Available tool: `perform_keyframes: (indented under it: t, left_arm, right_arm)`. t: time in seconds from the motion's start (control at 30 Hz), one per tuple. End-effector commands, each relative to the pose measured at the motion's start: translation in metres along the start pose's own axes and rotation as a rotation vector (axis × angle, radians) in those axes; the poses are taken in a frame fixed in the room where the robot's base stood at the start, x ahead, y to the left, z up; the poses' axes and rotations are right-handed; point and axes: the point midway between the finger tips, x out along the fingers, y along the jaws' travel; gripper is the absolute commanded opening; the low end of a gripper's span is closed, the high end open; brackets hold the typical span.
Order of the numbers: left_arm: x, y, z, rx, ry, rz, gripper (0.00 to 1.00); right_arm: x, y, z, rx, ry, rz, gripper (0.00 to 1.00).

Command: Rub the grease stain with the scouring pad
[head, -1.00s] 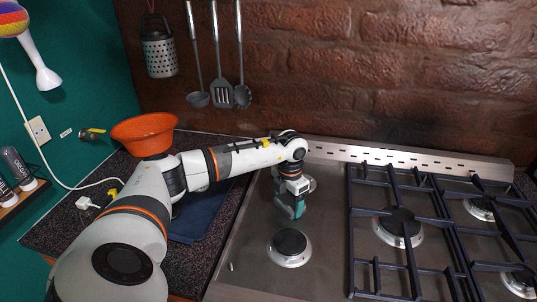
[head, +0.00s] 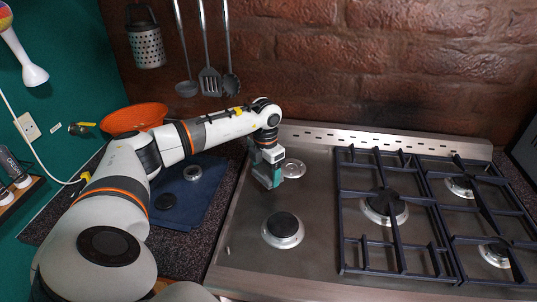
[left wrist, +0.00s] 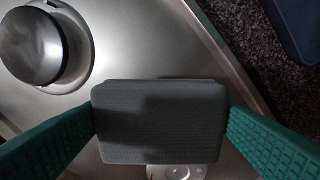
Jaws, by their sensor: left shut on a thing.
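My left gripper (head: 268,178) is over the left part of the steel hob (head: 240,215), beside the back left burner ring. In the left wrist view its green fingers (left wrist: 160,135) close on both sides of a grey scouring pad (left wrist: 160,105). The pad is held flat and covers the steel below it. I cannot tell whether the pad touches the hob. I can make out no distinct grease stain; it may be under the pad or gripper. My right gripper is not in view.
The front left burner (head: 283,228) has its cap; the back left burner (head: 293,168) is bare. Black grates (head: 395,215) cover the right side. An orange bowl (head: 130,118) stands behind.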

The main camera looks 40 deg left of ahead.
Motion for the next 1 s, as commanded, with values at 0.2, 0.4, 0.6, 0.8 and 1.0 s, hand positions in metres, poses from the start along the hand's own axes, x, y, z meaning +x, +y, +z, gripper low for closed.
perform_keyframes:
  t: [0.2, 0.4, 0.6, 0.8, 1.0]
  left_arm:
    - [-0.022, -0.006, 0.003, -0.004, 0.002, 0.001, 0.55]
    - [-0.027, -0.009, 0.004, -0.005, 0.001, 0.001, 0.55]
    - [-0.026, -0.009, 0.004, -0.004, 0.001, 0.001, 0.55]
    - [-0.026, -0.009, 0.004, -0.004, 0.001, 0.001, 0.55]
    - [-0.027, 0.004, 0.002, 0.097, 0.002, 0.004, 0.55]
  right_arm:
    - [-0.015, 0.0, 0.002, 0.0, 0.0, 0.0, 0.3]
    - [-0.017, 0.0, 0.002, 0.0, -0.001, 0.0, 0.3]
    - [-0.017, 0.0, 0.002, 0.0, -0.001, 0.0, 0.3]
    - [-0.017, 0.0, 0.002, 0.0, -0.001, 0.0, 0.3]
    - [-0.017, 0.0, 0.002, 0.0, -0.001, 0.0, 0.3]
